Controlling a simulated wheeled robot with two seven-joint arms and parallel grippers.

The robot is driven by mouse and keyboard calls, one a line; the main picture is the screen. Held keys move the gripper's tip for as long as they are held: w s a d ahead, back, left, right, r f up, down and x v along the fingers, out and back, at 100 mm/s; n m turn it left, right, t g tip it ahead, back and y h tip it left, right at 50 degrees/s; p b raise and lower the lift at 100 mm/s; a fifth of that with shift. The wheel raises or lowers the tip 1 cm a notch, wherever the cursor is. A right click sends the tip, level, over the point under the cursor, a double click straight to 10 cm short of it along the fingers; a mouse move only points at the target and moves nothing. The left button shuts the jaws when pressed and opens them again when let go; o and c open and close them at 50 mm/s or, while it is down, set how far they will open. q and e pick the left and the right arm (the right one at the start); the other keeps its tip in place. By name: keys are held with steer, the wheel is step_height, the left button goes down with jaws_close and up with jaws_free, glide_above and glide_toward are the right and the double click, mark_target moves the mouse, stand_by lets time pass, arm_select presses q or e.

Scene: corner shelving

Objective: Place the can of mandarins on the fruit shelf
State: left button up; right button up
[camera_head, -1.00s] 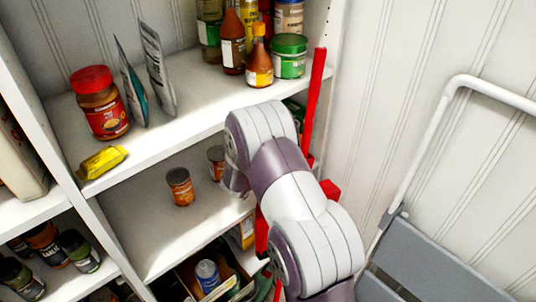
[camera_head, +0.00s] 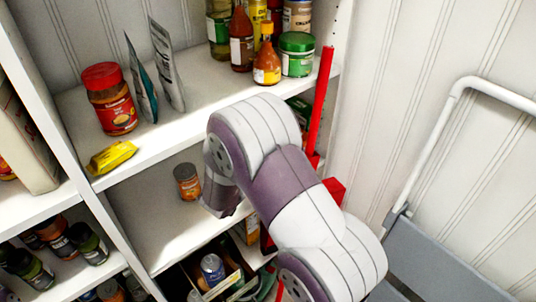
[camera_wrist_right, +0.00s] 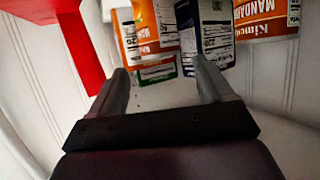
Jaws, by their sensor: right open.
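An orange-labelled item with lettering that seems to read "MANDA…", apparently the can of mandarins (camera_wrist_right: 266,20), is cut off at the top right of the right wrist view. My right gripper (camera_wrist_right: 163,76) is open, with nothing between its fingers; the item is beyond and to the right of the fingertips. In the head view my right arm hides this gripper. A small orange can (camera_head: 187,183) stands upright on the middle shelf (camera_head: 165,235), just left of my arm. I cannot tell whether it is the same item. My left gripper is out of view.
An orange carton (camera_wrist_right: 148,30) and a dark blue carton (camera_wrist_right: 205,30) are ahead of the fingers. A red upright bar (camera_head: 320,100) edges the shelving. The upper shelf holds a peanut butter jar (camera_head: 110,98), yellow packet (camera_head: 111,157) and bottles. A stepladder (camera_head: 455,230) stands right.

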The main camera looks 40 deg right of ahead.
steer(key=s+a+f+n+y, duration=0.1)
steer(key=a+n+y, duration=0.6)
steer(key=a+y, duration=0.5)
steer(key=s+a+n+g, duration=0.1)
steer(key=s+n+g, duration=0.1)
steer(key=s, duration=0.5)
steer(key=s+a+f+n+g, duration=0.1)
steer(key=s+a+n+g, duration=0.1)
steer(key=s, duration=0.6)
steer(key=shift+a+n+g, duration=0.3)
steer(key=shift+n+g, duration=0.1)
steer(key=shift+g, duration=0.5)
steer(key=shift+f, duration=0.1)
